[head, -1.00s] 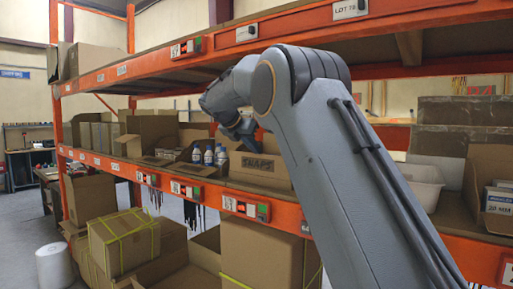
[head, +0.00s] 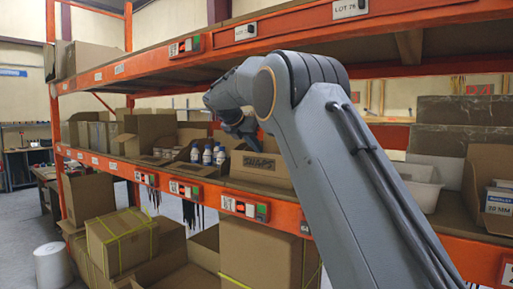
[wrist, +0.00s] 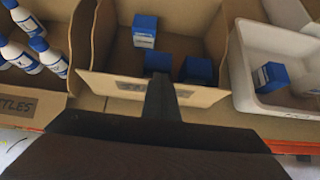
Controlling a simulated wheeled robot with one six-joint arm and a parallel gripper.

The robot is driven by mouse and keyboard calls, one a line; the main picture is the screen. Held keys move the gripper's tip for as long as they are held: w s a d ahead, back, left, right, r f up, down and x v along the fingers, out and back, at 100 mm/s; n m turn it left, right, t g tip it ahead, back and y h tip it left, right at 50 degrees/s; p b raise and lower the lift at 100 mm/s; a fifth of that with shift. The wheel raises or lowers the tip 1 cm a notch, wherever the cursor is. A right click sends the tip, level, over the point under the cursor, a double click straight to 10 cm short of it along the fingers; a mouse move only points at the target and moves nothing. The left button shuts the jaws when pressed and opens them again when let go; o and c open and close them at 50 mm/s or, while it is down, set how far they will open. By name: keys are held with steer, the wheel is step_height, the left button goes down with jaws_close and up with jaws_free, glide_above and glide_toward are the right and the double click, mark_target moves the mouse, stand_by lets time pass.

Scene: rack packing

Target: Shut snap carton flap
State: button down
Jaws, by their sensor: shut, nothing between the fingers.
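The snap carton (head: 260,182) is an open brown box on the middle shelf, with "SNAPS" on its front panel. In the wrist view its front panel (wrist: 206,96) runs across the middle, and several blue-and-white boxes (wrist: 145,31) lie inside. The carton's top is open. I cannot tell for sure which panel is the flap. My gripper (wrist: 160,82) is shut and empty, its dark fingers crossing in front of part of the lettering and over the front edge. In the head view my gripper (head: 250,143) is above the carton; contact cannot be told.
A carton of white bottles with blue caps (wrist: 28,55) stands left of the snap carton. A white bin (wrist: 285,102) with a blue-topped box stands to its right. The orange upper shelf beam (head: 290,27) runs above my arm. More cartons (head: 122,240) stand below.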

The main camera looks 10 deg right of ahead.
step_height(320, 180, up, 11)
steer(key=w+d, duration=0.2)
steer(key=shift+w+d+f, duration=0.15)
steer(key=shift+w+d, duration=0.05)
steer(key=shift+d, duration=0.1)
stand_by(0.7)
